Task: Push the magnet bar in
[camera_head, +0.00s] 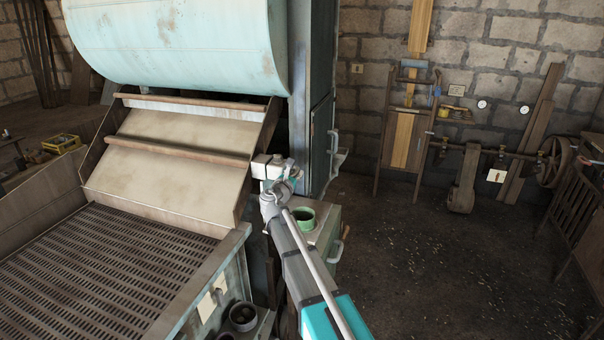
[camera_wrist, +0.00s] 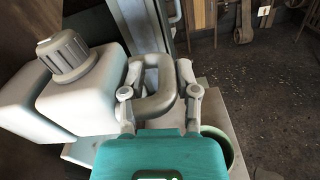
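In the wrist view a rounded grey handle (camera_wrist: 154,104), which may belong to the magnet bar, stands between the two fingers of my gripper (camera_wrist: 160,70). It lies beside a pale box-shaped housing (camera_wrist: 82,92) with a ribbed grey knob (camera_wrist: 65,55) on top. The fingers lie along both sides of the handle; whether they press on it is unclear. In the head view my gripper (camera_head: 280,178) is at the pale housing (camera_head: 262,165), by the lower right corner of the sloped chute. The bar itself is hidden there.
A green cup (camera_head: 303,218) stands on a small cabinet (camera_head: 325,240) close under my arm. The tall machine cabinet (camera_head: 322,110) rises behind the gripper. The sloped chute (camera_head: 165,175) and slotted grate (camera_head: 100,270) lie left.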

